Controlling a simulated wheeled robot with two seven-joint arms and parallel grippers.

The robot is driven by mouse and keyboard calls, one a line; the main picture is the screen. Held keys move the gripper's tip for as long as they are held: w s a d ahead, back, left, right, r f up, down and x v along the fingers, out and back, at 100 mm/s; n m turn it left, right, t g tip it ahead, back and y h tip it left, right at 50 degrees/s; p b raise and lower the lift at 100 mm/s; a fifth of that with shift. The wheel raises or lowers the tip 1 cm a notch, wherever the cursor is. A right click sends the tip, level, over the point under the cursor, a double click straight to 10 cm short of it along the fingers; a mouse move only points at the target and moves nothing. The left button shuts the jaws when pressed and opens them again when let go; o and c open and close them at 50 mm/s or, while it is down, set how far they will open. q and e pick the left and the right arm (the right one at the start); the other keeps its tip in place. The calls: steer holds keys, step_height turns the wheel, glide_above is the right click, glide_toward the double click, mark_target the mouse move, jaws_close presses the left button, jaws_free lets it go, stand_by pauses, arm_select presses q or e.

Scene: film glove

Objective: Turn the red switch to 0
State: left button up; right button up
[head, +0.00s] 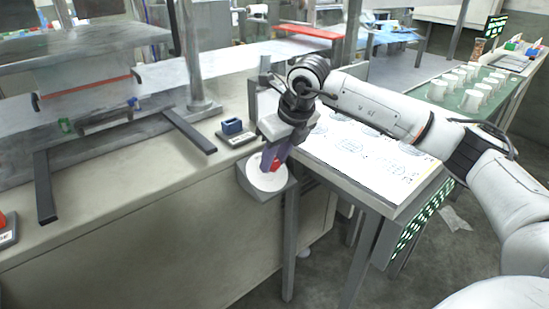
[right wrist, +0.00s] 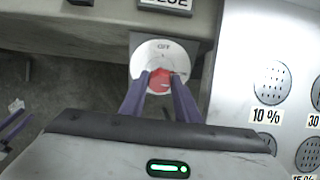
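The red switch (right wrist: 160,80) is a knob in the middle of a round white dial (right wrist: 146,58) with "OFF" printed at its top. In the head view the dial (head: 267,181) sits on a grey bracket at the bench's front corner. My right gripper (right wrist: 161,75) reaches down to it, with one purple finger on each side of the red knob. The knob fills the gap between the fingertips. In the head view the right gripper (head: 270,163) covers part of the knob. The dial's lower part is hidden, and I cannot read where the switch points.
A blue block (head: 232,127) on a labelled base stands left of the dial on the bench. A white panel (head: 380,165) with printed pictures and percentages lies to the right. White cups (head: 470,80) stand on a green surface farther back.

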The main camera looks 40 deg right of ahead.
steer(key=shift+n, duration=0.3)
steer(key=n, duration=0.4)
steer(key=shift+a+n+h, duration=0.1)
steer(key=shift+n+h, duration=0.3)
steer(key=n, duration=0.3)
steer(key=shift+s+n, duration=0.1)
steer(key=shift+n, duration=0.2)
steer(key=n+b, duration=0.1)
steer(key=n, duration=0.1)
steer(key=shift+f+n+t+h, duration=0.1)
steer(key=shift+n+t+h, duration=0.2)
steer(key=shift+t, duration=0.1)
steer(key=n, duration=0.4)
steer(key=shift+a+b, duration=0.1)
steer(key=shift+b, duration=0.25)
steer(key=shift+s+n+t, duration=0.1)
steer(key=shift+n+t, duration=0.3)
steer(key=shift+n, duration=0.5)
